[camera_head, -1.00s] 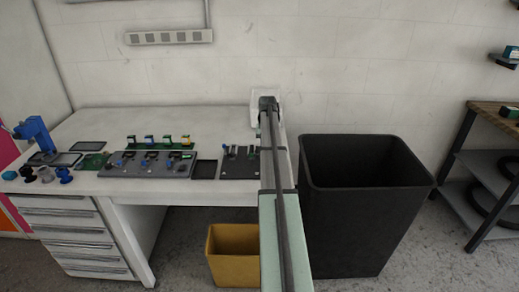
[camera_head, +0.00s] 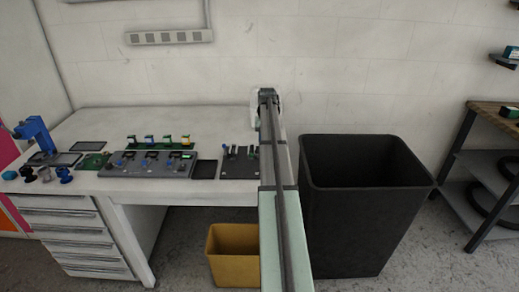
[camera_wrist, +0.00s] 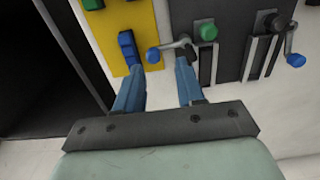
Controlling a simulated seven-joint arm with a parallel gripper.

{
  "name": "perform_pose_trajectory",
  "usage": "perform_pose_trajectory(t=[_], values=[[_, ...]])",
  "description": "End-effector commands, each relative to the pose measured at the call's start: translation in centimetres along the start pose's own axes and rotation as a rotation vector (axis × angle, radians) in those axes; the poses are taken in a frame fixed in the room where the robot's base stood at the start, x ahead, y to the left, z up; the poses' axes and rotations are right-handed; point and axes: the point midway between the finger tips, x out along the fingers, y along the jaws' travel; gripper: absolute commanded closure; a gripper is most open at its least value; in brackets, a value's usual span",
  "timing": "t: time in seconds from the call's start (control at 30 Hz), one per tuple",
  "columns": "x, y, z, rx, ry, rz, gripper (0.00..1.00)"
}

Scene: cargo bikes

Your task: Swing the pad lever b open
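In the wrist view my gripper (camera_wrist: 158,66) has two blue fingers spread apart. A metal lever with a blue knob (camera_wrist: 153,55) reaches into the space just ahead of and between the fingertips. Its pivot is on a dark plate (camera_wrist: 230,12) beside a green knob (camera_wrist: 207,31). A second lever with a blue knob (camera_wrist: 296,60) hangs at the right of that plate. No label shows which lever is b. I cannot tell whether a finger touches the nearer knob. In the head view my arm hides the gripper.
In the head view a dark fixture board (camera_head: 238,170) is left of my arm on the white bench (camera_head: 90,122). A large black bin (camera_head: 365,220) stands at right, a yellow bin (camera_head: 234,240) below.

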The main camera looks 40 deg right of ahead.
Motion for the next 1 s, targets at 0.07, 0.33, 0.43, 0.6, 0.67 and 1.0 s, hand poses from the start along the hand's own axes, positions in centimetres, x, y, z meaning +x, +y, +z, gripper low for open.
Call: perform_pose_trajectory(t=[0.07, 0.33, 0.43, 0.6, 0.67, 1.0], values=[[-0.5, 0.0, -0.1, 0.001, 0.001, 0.001, 0.62], [-1.5, 0.1, -0.2, 0.001, 0.003, 0.001, 0.62], [-2.2, 0.1, -0.2, 0.001, 0.003, 0.001, 0.62], [-3.5, 0.1, -0.3, 0.001, 0.003, 0.002, 0.62], [-3.7, 0.1, -0.2, 0.001, 0.003, 0.002, 0.62], [-3.8, 0.1, -0.2, 0.002, 0.003, 0.002, 0.62]])
